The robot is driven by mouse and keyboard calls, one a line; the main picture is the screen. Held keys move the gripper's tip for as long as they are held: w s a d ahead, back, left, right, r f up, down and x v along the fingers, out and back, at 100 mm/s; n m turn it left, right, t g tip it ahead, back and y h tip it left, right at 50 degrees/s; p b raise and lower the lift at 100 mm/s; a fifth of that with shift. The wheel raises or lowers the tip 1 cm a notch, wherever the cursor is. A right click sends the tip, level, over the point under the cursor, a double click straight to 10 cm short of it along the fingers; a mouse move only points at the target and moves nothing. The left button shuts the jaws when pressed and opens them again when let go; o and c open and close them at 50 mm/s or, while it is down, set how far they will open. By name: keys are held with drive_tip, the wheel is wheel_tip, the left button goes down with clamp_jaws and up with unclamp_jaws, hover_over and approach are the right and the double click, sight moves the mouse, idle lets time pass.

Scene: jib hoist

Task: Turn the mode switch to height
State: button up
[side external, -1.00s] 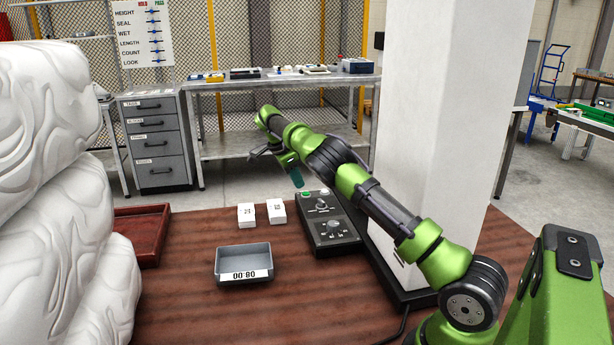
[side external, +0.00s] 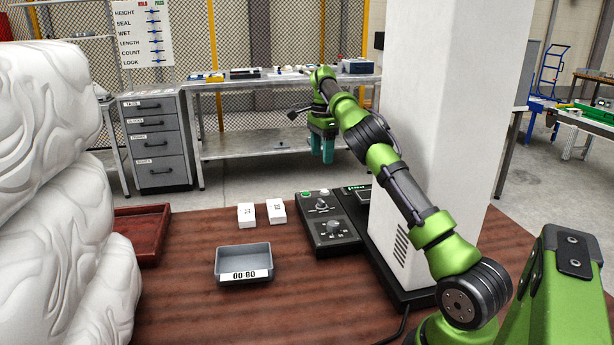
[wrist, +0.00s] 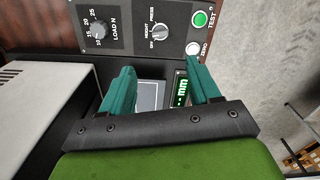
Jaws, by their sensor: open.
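The mode switch is a small knob on the dark control panel (side external: 330,238), in the side view (side external: 321,205) and the wrist view (wrist: 160,33). Its labels read HEIGHT, OFF and PRESS. I cannot tell which one its pointer faces. My gripper (side external: 322,160) hangs above and behind the panel's far end, fingers down, open and empty. In the wrist view its teal fingers (wrist: 160,82) straddle the area beside the panel, over a grey plate (wrist: 149,95) and a green "-- mm" display (wrist: 181,88). The switch lies beyond the fingertips, not between them.
The panel also bears a LOAD N dial (wrist: 98,29), a green TEST button (wrist: 200,18) and a white ZERO button (wrist: 193,48). A white column (side external: 430,120) stands right of the panel. Two white blocks (side external: 247,214), a grey bin (side external: 243,262) and a red tray (side external: 142,232) lie left.

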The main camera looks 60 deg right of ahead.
sight(321, 201)
wheel_tip(321, 201, down, 15)
drive_tip(key=shift+f, duration=0.1)
idle(0.4)
drive_tip(key=c, duration=1)
drive_tip(key=shift+m, duration=1.5)
drive_tip(key=shift+c, duration=0.2)
drive_tip(key=o, duration=1)
drive_tip(key=shift+o, duration=0.2)
wheel_tip(321, 201, up, 17)
